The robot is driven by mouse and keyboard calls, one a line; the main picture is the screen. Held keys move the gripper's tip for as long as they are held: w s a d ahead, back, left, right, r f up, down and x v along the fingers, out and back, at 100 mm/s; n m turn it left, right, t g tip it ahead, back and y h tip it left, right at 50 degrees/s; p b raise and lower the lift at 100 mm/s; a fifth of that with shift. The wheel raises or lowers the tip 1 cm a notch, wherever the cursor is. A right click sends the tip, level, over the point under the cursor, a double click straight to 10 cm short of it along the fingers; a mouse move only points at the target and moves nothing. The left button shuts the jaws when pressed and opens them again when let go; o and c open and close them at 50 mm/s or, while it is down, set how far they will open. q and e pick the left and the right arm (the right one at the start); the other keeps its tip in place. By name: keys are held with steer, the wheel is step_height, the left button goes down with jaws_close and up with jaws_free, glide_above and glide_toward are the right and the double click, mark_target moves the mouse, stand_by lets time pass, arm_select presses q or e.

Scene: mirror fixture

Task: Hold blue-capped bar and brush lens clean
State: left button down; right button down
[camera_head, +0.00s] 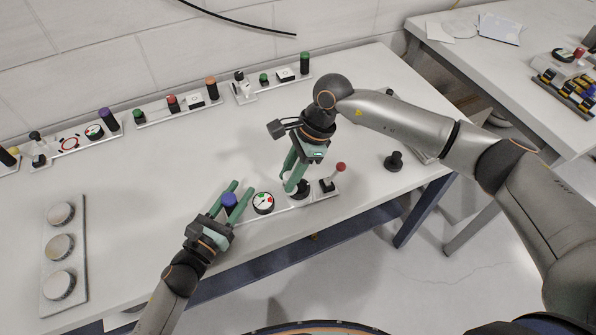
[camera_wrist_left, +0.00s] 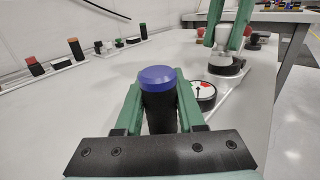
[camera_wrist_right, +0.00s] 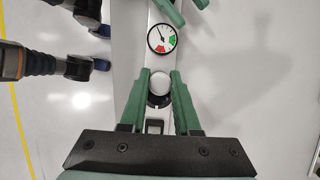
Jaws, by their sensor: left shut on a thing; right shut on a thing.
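The blue-capped bar lies near the table's front edge, its bare surface showing by the red-knobbed toggle (camera_head: 325,196). Its blue-capped post (camera_head: 229,200) stands upright between the fingers of my left gripper (camera_head: 239,190), which is shut on it; the blue cap also shows in the left wrist view (camera_wrist_left: 158,78). Beside it is a dial gauge (camera_head: 263,202). My right gripper (camera_head: 293,184) points down over the bar, shut on a whitish brush (camera_wrist_left: 225,42). The brush is over the dark-rimmed lens (camera_wrist_left: 228,68) and hides part of it; I cannot tell whether they touch.
Other bars with coloured caps (camera_head: 172,103) line the wall. A plate with three round pale discs (camera_head: 60,248) lies at the left. A black knobbed piece (camera_head: 393,160) stands to the right. A second table (camera_head: 480,60) is at the back right. The table's middle is clear.

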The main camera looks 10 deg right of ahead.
steer(key=shift+d+r, duration=0.1)
steer(key=shift+r, duration=3.85)
arm_select(q)
steer(key=shift+c, duration=2.2)
jaws_free()
steer(key=v, duration=1.2)
steer(key=shift+s, duration=0.1)
